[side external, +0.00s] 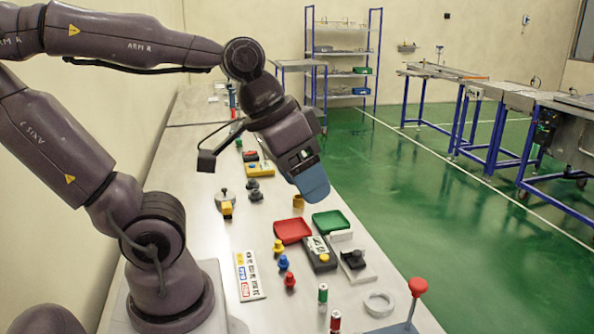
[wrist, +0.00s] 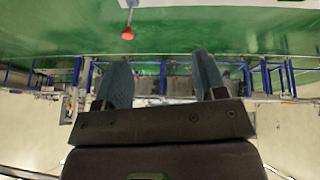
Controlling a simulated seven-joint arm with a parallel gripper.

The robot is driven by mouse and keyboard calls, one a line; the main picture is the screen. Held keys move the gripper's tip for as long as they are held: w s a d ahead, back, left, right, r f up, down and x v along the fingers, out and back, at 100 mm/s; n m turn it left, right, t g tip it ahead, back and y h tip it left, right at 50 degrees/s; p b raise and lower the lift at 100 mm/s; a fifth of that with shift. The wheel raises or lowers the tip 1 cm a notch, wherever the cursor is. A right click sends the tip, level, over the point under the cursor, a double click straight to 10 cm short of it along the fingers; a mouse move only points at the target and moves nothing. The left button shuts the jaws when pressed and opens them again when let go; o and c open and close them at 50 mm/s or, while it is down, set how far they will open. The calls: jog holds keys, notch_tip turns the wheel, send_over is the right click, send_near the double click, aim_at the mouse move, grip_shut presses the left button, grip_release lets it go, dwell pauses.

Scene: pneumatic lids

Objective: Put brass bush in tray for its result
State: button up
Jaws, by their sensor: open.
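A small brass bush (side external: 298,201) stands on the bench in the side view, just behind the two trays. A red tray (side external: 291,232) and a green tray (side external: 331,222) sit side by side in front of it, and both look empty. My gripper (side external: 314,192) is above the bench, close to the bush in the picture; its height over it is hard to judge. In the wrist view my gripper (wrist: 160,80) has its two blue fingers wide apart with nothing between them. The bush and trays do not show in the wrist view.
A black device with a yellow knob (side external: 320,257) and a white block with a black knob (side external: 352,260) stand before the trays. Coloured pegs (side external: 283,263), a label board (side external: 248,276), a white ring (side external: 379,304) and a red-knobbed lever (side external: 417,288) are nearer.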

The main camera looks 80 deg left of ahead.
jog(key=shift+o, duration=0.5)
jog(key=shift+s+a+r+m+y, duration=0.3)
jog(key=shift+s+m+y, duration=0.1)
jog(key=shift+m+y, duration=0.15)
